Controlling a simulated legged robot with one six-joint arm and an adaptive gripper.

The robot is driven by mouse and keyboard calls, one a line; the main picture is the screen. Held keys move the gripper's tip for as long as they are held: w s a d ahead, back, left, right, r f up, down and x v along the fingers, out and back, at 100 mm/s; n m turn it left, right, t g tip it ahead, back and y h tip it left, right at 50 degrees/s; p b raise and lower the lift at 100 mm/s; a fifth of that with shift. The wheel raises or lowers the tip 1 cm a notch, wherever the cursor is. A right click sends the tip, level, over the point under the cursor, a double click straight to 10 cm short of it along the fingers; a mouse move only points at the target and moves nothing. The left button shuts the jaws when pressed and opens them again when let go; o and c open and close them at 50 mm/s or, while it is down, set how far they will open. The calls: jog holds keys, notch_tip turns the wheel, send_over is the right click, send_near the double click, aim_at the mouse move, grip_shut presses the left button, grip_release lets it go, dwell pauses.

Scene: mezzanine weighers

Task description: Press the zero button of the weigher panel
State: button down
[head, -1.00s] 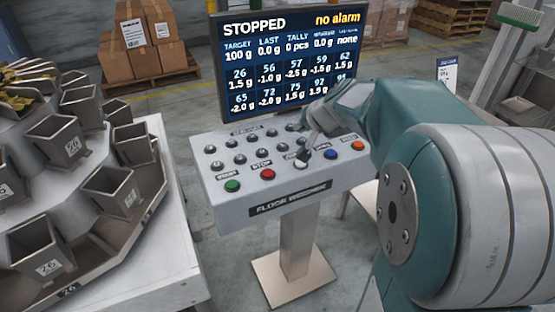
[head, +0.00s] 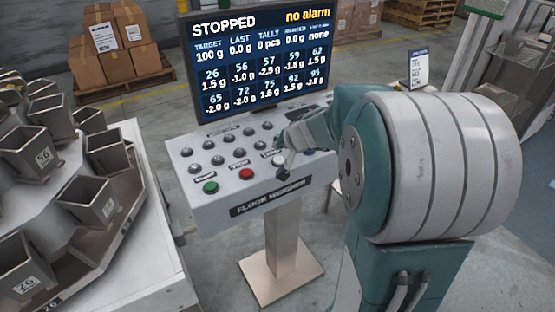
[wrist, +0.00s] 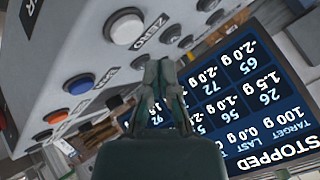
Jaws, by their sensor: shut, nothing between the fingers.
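The weigher panel (head: 185,205) is a light grey sloped console on a post, with a row of coloured buttons along its front. The zero button is white, with a ZERO label beside it in the wrist view (wrist: 125,27); in the head view it is partly covered by my gripper (head: 283,150). In the wrist view my gripper (wrist: 160,66) is shut and empty. Its tips appear beside the white button, with the button's face uncovered there. I cannot tell their exact gap from the panel.
Blue (wrist: 80,83) and orange (wrist: 56,116) buttons lie beside the zero button. Red (head: 246,174) and green (head: 210,187) buttons are to its left. Several dark knobs (head: 240,153) stand behind. The screen (head: 260,60) reads STOPPED. Metal buckets (head: 97,200) stand at left.

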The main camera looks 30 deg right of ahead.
aim_at(279, 160)
jog(key=shift+d+f, duration=0.35)
jog(key=shift+f, duration=0.65)
jog(key=shift+a, duration=0.55)
jog(key=shift+d, duration=0.35)
jog(key=shift+a, duration=0.2)
jog(key=shift+d, duration=0.1)
jog(key=shift+f, duration=0.35)
